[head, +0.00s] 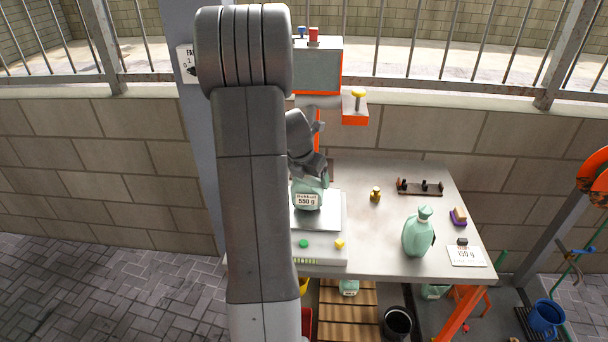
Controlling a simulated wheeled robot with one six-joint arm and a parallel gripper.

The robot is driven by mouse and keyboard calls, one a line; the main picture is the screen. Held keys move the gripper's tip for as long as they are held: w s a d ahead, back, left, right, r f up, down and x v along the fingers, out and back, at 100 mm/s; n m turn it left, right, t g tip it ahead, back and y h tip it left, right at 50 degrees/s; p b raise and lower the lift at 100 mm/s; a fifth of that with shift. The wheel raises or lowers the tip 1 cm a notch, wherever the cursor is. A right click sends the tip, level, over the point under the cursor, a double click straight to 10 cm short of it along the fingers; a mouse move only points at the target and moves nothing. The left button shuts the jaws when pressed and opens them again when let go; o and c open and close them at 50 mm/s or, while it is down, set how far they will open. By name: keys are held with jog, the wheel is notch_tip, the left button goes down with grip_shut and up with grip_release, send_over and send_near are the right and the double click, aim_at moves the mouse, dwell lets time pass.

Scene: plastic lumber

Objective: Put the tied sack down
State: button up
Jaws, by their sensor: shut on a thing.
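A green tied sack (309,191) with a white label reading 550 g is at the scale, partly hidden behind my arm. My gripper (312,172) is above it and shut on its top. The sack's lower end is over the scale's pale plate (331,212); I cannot tell whether it touches. A second green sack (418,233), with a tied neck, stands upright on the table's right part, apart from my gripper.
The grey table (378,258) also holds a small brass weight (375,194), a dark rack (419,187), a sponge (458,216) and a 150 g card (467,256). A black bucket (398,322) stands below, near a wooden pallet (345,300).

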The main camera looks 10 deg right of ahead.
jog(key=shift+s+a, duration=0.2)
jog(key=shift+w+d, duration=0.1)
jog(key=shift+d, duration=0.1)
jog(key=o, duration=1.3)
jog(key=shift+f, duration=0.15)
jog(key=shift+a+r, duration=0.15)
jog(key=shift+r, duration=0.25)
jog(key=v, duration=1.1)
jog(key=shift+s+a+r, duration=0.1)
jog(key=shift+s+r, duration=0.1)
jog(key=shift+s, duration=0.05)
